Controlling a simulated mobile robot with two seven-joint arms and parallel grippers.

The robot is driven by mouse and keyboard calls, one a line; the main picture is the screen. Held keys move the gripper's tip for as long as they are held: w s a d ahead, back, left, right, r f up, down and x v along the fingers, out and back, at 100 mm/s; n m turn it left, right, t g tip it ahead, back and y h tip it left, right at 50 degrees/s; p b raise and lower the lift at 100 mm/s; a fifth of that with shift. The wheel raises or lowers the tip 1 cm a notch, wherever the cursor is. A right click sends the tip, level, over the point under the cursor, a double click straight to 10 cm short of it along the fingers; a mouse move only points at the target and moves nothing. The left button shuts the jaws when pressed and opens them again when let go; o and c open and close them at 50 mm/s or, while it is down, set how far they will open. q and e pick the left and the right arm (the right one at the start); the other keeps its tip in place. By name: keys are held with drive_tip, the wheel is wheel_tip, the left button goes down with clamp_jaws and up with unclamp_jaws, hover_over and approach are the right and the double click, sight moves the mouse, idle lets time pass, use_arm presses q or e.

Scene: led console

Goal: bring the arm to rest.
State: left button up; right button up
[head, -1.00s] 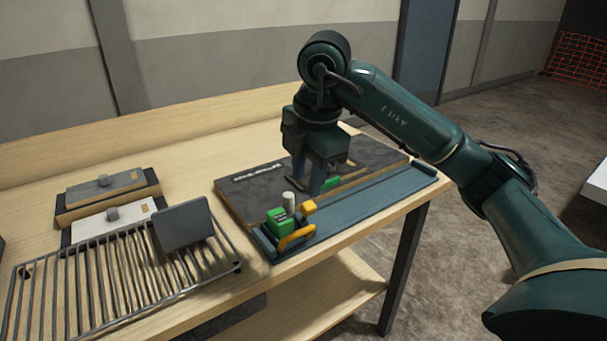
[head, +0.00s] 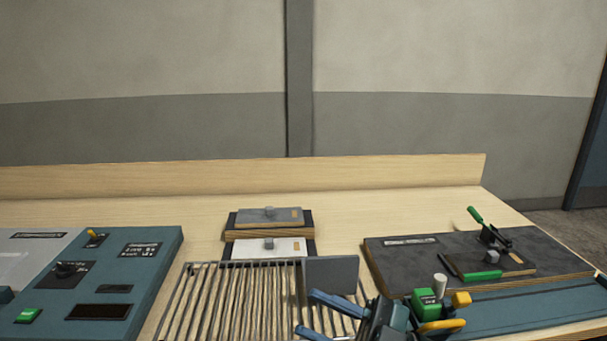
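My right gripper (head: 305,314) is at the bottom centre of the head view, in front of the right part of the slatted rack. Its two blue fingers point left and stand apart, with nothing between them. The bottom edge cuts off part of the gripper, and most of its arm is out of view. My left gripper and arm are not in view.
A dark board (head: 400,259) at right carries a clamp with a raised green handle (head: 475,214). A green block (head: 425,302) and yellow parts stand close right of my gripper. The slatted rack (head: 215,300), two stacked plates (head: 268,216) and a blue console (head: 110,270) lie leftward.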

drive_tip(key=w+d+f+m+t+h, duration=0.1)
drive_tip(key=d+f+m+t+h, duration=0.3)
drive_tip(key=f+m+t+h, duration=0.3)
drive_tip(key=w+d+f+m+t+h, duration=0.1)
drive_tip(key=d+f+m+t+h, duration=0.3)
drive_tip(key=f+m+t+h, duration=0.3)
use_arm(q)
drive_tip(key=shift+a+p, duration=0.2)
drive_tip(key=shift+p, duration=0.2)
use_arm(e)
drive_tip(key=s+d+f+m+g+h, duration=0.2)
drive_tip(key=s+f+g, duration=0.2)
drive_tip(key=s+f, duration=0.2)
drive_tip(key=s+d+f+m+g+h, duration=0.1)
drive_tip(key=s+f+g, duration=0.3)
drive_tip(key=f, duration=0.6)
drive_tip(key=shift+s+d+f+m+h, duration=0.35)
drive_tip(key=shift+s+m+h, duration=0.45)
drive_tip(key=shift+s+h, duration=0.1)
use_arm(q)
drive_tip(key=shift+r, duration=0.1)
